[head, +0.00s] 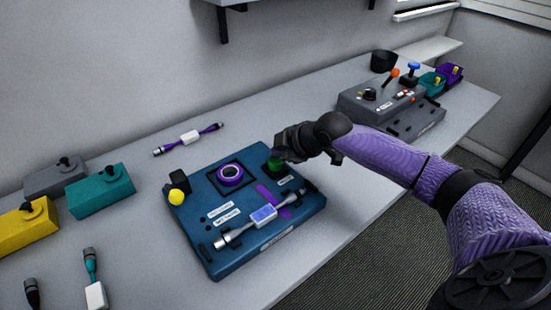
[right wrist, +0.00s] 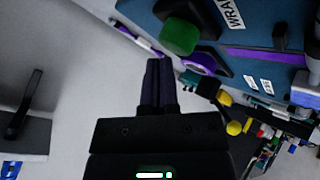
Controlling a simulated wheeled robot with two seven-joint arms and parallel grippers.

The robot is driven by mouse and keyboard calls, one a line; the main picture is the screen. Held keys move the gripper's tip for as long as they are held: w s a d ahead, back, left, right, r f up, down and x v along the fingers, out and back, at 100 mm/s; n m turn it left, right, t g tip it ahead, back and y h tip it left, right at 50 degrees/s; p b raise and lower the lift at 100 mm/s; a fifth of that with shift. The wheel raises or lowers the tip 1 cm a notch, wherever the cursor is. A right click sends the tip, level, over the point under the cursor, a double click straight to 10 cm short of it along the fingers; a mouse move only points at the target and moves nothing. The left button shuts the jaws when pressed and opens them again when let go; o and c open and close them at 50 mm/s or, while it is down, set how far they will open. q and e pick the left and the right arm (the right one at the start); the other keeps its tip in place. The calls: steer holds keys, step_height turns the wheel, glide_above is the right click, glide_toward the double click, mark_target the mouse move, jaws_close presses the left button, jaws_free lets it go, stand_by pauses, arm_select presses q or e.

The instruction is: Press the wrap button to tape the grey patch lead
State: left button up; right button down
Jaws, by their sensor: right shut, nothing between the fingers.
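The blue taping machine (head: 205,252) stands on the table with a purple ring of tape (head: 230,174) in its middle. A grey patch lead (head: 240,233) lies across its front, with a white block and blue label midway. The green wrap button (head: 275,165) is at the machine's right back; it also shows in the right wrist view (right wrist: 180,37), beside a WRAP label (right wrist: 229,12). My right gripper (head: 278,153) is shut and empty, close to the button. In the right wrist view its fingertips (right wrist: 159,62) appear apart from the button; exact height is unclear. My left gripper is out of view.
A purple lead (head: 187,138) lies behind the machine. Grey (head: 56,177), teal (head: 101,191) and yellow (head: 27,228) boxes stand left; more leads (head: 92,280) lie front left. A grey control box (head: 375,104) stands at the back right. A yellow ball (head: 176,197) sits on the machine's left.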

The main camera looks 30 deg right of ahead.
steer(key=shift+f, duration=0.25)
steer(key=shift+f, duration=0.3)
stand_by(0.4)
step_height(320, 180, up, 2)
steer(key=shift+r+p, duration=0.15)
steer(key=shift+p, duration=0.75)
